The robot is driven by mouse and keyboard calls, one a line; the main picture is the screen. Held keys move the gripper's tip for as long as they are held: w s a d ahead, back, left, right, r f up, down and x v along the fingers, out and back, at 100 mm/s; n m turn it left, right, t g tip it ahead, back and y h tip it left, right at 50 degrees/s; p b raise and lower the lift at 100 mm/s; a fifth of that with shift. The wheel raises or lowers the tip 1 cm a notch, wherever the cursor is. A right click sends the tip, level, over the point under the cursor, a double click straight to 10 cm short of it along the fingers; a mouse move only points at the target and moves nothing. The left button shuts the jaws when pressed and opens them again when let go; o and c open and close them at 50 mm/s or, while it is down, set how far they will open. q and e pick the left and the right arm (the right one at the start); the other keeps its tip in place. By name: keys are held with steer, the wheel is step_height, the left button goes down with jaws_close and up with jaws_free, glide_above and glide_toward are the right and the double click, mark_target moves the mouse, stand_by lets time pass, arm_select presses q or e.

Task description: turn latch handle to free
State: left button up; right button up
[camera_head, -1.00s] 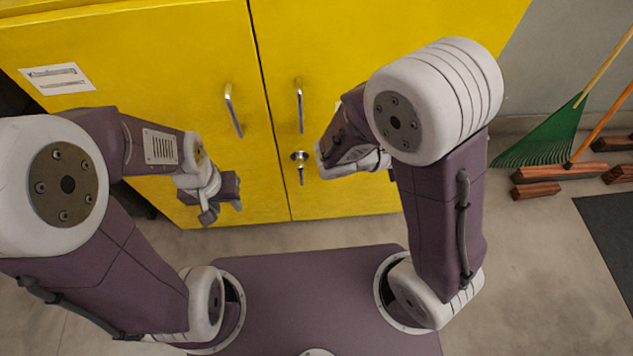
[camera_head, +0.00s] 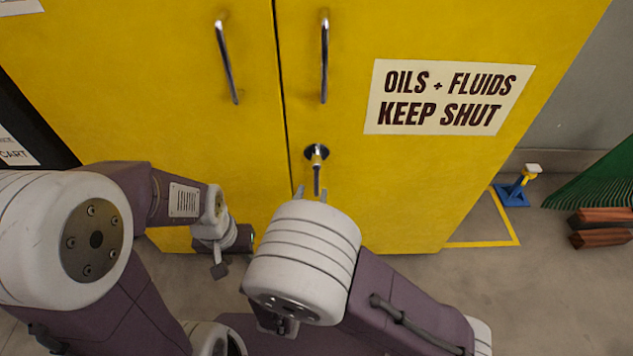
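The latch handle (camera_head: 317,176) is a small metal lever on a dark round mount on the right yellow door, below its pull bar. It hangs straight down. My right gripper (camera_head: 311,193) is mostly hidden behind its own arm. Two grey fingertips show apart just above the arm, close to the lever's lower end. I cannot tell whether they touch it. My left gripper (camera_head: 231,256) is low at the left, in front of the left door, with its fingers apart and nothing seen between them.
The yellow cabinet (camera_head: 150,90) is shut. It has a left pull bar (camera_head: 227,62), a right pull bar (camera_head: 325,62) and a "KEEP SHUT" sign (camera_head: 448,98). At the right are a blue stand (camera_head: 512,195), red-brown blocks (camera_head: 603,228) and a green rake (camera_head: 605,180). Floor at lower right is clear.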

mark_target(316, 180)
steer(key=w+b, duration=0.1)
steer(key=w, duration=0.1)
steer(key=w+d+b, duration=0.1)
steer(key=w, duration=0.2)
steer(key=shift+d+f, duration=0.1)
steer(key=shift+f, duration=0.1)
steer(key=shift+w+r, duration=0.15)
steer(key=shift+w, duration=0.45)
jaws_close()
stand_by(0.5)
